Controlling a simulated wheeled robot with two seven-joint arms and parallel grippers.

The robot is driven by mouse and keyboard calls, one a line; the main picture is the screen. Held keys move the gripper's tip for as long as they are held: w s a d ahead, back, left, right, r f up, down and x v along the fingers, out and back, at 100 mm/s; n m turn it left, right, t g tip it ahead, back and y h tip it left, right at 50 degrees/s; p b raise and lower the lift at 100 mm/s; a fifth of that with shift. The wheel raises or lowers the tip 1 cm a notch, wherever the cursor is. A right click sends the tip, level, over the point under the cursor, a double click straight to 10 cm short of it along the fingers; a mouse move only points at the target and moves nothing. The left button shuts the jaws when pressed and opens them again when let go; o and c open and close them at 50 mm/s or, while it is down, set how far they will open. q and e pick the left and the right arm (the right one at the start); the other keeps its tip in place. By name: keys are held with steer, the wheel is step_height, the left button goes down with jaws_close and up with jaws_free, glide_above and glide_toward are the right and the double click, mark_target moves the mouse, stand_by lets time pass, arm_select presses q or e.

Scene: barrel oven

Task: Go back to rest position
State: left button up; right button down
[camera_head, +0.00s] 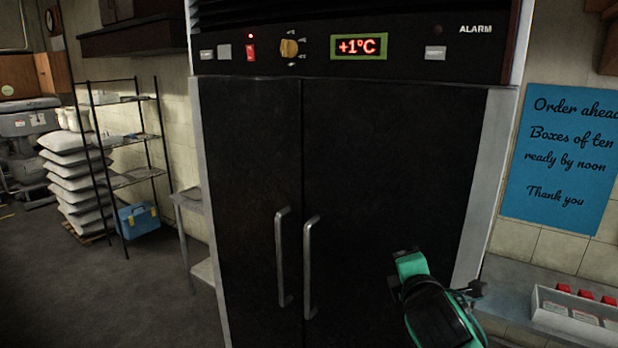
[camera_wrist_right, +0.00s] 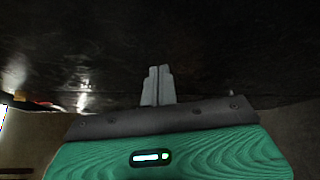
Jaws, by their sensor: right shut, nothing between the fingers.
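My right arm comes in at the lower right of the head view, in front of the fridge's right door (camera_head: 385,180). Its fingers cannot be made out there. In the right wrist view my right gripper (camera_wrist_right: 158,72) is shut, with its two grey fingers together and nothing between them. A dark, shiny surface fills the top of that view beyond the fingers. My left gripper is not in view.
The tall black fridge has both doors closed, with two upright handles (camera_head: 311,268) (camera_head: 283,258). A tray with red-topped items (camera_head: 545,318) stands on the right counter. A wire shelf (camera_head: 135,180), stacked sacks (camera_head: 75,160) and a blue box (camera_head: 138,220) are left. Floor at left is clear.

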steer(key=s+d+f+m+g, duration=0.1)
steer(key=s+f+m+g, duration=0.2)
steer(key=s+f+m, duration=0.55)
steer(key=s+d+f+m+g, duration=0.1)
steer(key=s+f+g, duration=0.35)
steer(key=f, duration=0.85)
steer(key=s+d+f+m+g, duration=0.1)
steer(key=s+f+m+g, duration=0.2)
steer(key=s, duration=0.4)
steer(key=s+f+m+y, duration=0.1)
steer(key=s+f+m, duration=0.2)
steer(key=s+f, duration=0.35)
steer(key=s+d+f+m+g, duration=0.1)
steer(key=s+f+m+g, duration=0.15)
steer(key=s, duration=0.65)
step_height(320, 180, down, 33)
steer(key=s+m+g+b, duration=0.1)
steer(key=b, duration=0.1)
steer(key=s+d+f+g+b, duration=0.1)
steer(key=s+d+f, duration=0.2)
steer(key=s+f, duration=1.6)
step_height(320, 180, down, 2)
steer(key=shift+s+d+f, duration=0.1)
steer(key=shift+s+d, duration=0.05)
